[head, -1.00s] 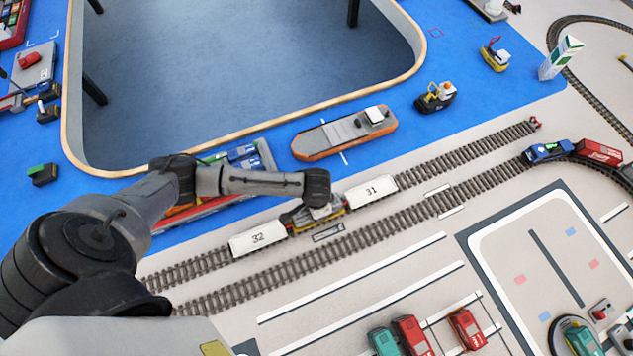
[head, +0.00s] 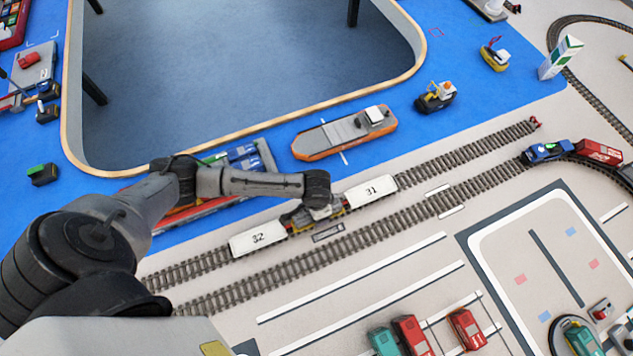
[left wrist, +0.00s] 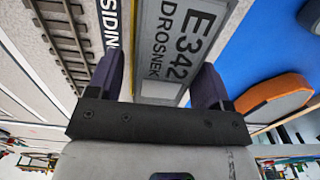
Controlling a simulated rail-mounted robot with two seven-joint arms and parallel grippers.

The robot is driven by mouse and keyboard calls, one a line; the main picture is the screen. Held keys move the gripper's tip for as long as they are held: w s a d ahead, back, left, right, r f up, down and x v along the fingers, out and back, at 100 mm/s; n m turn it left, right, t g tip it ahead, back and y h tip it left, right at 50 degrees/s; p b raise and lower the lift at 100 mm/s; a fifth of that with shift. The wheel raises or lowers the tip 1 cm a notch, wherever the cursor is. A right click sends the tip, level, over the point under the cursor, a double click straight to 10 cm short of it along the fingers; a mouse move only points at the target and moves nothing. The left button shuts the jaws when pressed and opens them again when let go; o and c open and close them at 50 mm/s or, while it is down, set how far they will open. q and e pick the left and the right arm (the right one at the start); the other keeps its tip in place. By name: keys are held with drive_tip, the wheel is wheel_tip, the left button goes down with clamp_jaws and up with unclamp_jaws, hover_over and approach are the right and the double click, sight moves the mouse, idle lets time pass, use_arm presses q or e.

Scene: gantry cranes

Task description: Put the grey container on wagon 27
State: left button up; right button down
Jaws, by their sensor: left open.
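My left gripper (head: 320,208) is over a grey and yellow rail vehicle (head: 298,222) on the far track, between white wagons 32 (head: 258,239) and 31 (head: 371,190). In the left wrist view the open gripper (left wrist: 157,82) has one finger on each side of a grey top (left wrist: 180,40) lettered "E342 DROSNEK", with a yellow edge. I cannot tell whether the fingers touch it. I cannot make out which thing is the grey container, nor a number 27. My right gripper is not in view.
An orange ship (head: 345,133) with a grey deck lies on the blue area behind the track. A second track (head: 400,217) runs in front. Red and green trucks (head: 410,335) stand at the front. A wood-rimmed basin (head: 270,132) is at the back.

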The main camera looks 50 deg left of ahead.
use_arm(q)
wheel_tip(320, 180, up, 11)
drive_tip(key=p, duration=0.2)
drive_tip(key=s+d+t+h, duration=0.3)
drive_tip(key=s+d, duration=0.5)
drive_tip(key=d, duration=0.1)
drive_tip(key=s+a+r+n+y, duration=0.1)
drive_tip(key=s+a+n+y, duration=0.1)
drive_tip(key=s+a, duration=0.4)
drive_tip(key=s, duration=0.3)
drive_tip(key=shift+a+r+t+y, duration=0.25)
drive_tip(key=shift+r+t+y, duration=0.05)
drive_tip(key=shift+r+y, duration=0.1)
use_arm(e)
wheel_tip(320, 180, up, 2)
use_arm(q)
drive_tip(key=shift+d, duration=0.1)
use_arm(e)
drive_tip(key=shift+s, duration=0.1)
